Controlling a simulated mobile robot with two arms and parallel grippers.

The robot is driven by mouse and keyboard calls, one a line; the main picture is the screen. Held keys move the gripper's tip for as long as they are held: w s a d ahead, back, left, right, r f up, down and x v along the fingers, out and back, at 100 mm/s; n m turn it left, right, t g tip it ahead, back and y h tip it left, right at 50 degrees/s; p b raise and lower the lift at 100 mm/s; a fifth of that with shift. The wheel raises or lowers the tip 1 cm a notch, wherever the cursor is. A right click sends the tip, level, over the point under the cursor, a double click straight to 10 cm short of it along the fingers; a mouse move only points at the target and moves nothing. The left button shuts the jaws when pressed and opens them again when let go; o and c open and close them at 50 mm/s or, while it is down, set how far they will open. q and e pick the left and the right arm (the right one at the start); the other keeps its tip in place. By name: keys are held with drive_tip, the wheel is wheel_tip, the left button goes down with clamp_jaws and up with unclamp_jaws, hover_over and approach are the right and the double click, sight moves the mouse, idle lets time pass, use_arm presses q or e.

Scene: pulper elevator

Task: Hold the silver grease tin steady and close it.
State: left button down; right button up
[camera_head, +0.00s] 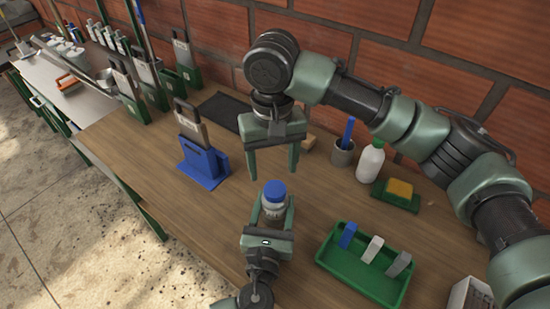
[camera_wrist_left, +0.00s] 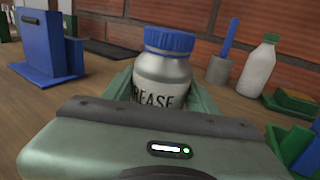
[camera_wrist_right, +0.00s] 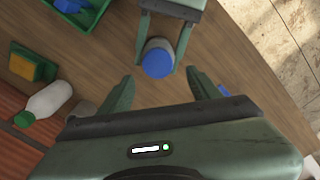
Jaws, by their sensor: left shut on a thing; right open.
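The silver grease tin (camera_head: 273,211) stands upright on the wooden bench, with "GREASE" lettering on its body (camera_wrist_left: 160,85) in the left wrist view. A blue lid (camera_head: 275,190) sits on its top; I cannot tell how tight it is. My left gripper (camera_head: 272,217) is shut on the tin's body from the front, one finger on each side. My right gripper (camera_head: 273,174) is open and empty, pointing down just behind and above the lid. In the right wrist view the lid (camera_wrist_right: 158,62) shows beyond and between its spread fingers.
A blue stand (camera_head: 203,168) is left of the tin. A green tray (camera_head: 345,268) with several coloured pieces lies to the right. Behind it are a grey cup (camera_head: 342,154), a white bottle (camera_head: 370,163) and a yellow sponge (camera_head: 399,188). The bench front left is clear.

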sight(275, 189)
drive_tip(key=n, duration=0.4)
drive_tip(key=shift+r+n, duration=0.25)
drive_tip(key=shift+n, duration=0.05)
drive_tip(key=n, duration=0.6)
drive_tip(key=shift+d+r+n, duration=0.1)
drive_tip(key=shift+r+n, duration=0.1)
drive_tip(key=shift+n, duration=0.2)
drive_tip(key=n, duration=0.4)
drive_tip(key=shift+r, duration=0.2)
drive_tip(key=n, duration=0.6)
drive_tip(key=shift+d+r, duration=0.1)
drive_tip(key=shift+r, duration=0.05)
wheel_tip(275, 189, down, 8)
drive_tip(key=shift+f, duration=0.1)
